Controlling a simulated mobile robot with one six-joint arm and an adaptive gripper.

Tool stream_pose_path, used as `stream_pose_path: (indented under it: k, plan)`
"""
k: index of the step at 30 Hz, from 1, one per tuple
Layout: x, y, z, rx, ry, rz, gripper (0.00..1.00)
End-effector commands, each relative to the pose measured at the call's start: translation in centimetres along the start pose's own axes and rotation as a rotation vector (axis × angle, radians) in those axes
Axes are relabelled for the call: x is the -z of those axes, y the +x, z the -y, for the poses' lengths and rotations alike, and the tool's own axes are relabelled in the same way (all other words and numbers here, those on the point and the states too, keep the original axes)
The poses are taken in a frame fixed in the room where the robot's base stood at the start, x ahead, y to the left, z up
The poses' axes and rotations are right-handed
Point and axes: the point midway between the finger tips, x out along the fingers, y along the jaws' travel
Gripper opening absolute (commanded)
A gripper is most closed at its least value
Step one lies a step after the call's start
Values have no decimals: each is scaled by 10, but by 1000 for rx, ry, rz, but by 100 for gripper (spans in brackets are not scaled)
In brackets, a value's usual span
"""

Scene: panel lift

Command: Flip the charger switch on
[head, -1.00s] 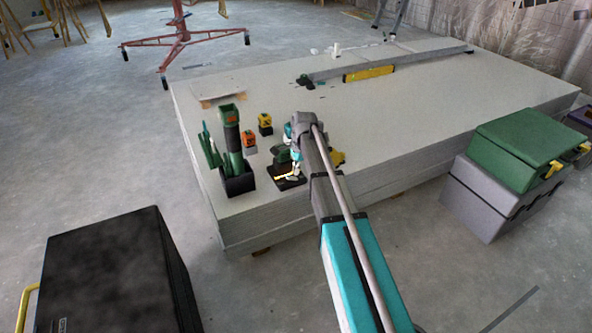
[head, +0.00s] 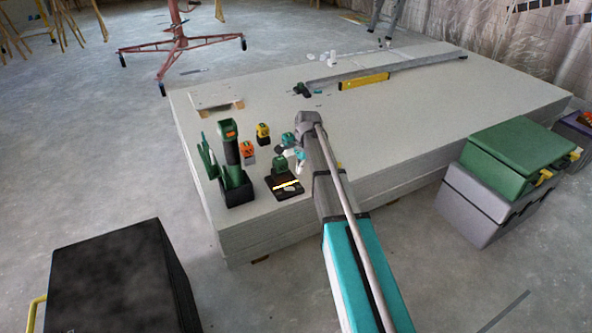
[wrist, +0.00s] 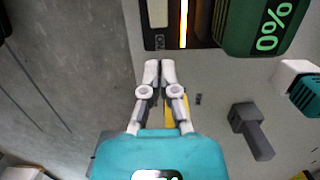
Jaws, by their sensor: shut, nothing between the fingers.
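The black charger (head: 287,193) sits near the front edge of the board stack, with a green battery (head: 280,165) on it and a lit yellow-white strip. In the wrist view the charger (wrist: 204,30) is at the top, and the battery (wrist: 262,25) reads 0%. A pale rocker switch (wrist: 157,12) lies left of the strip, with an "ON" label below it. I cannot tell which way it is tipped. My gripper (wrist: 160,68) is shut and empty, its tips below the label in the picture. In the head view my gripper (head: 299,154) is beside the battery, partly hidden by my arm.
An orange-topped block (head: 248,150) and a yellow-topped block (head: 263,131) are behind. A yellow level (head: 364,81) lies farther back. The middle of the board stack (head: 400,120) is clear.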

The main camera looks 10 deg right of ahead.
Motion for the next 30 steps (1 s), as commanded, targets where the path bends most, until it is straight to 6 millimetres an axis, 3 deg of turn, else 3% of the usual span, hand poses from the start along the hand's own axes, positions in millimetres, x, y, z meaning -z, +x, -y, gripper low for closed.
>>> stream_pose_path:
  k: [18,30]
  plan:
    - [17,-59,0,0,0,0,0]
    - [24,-81,1,-1,-2,0,0]
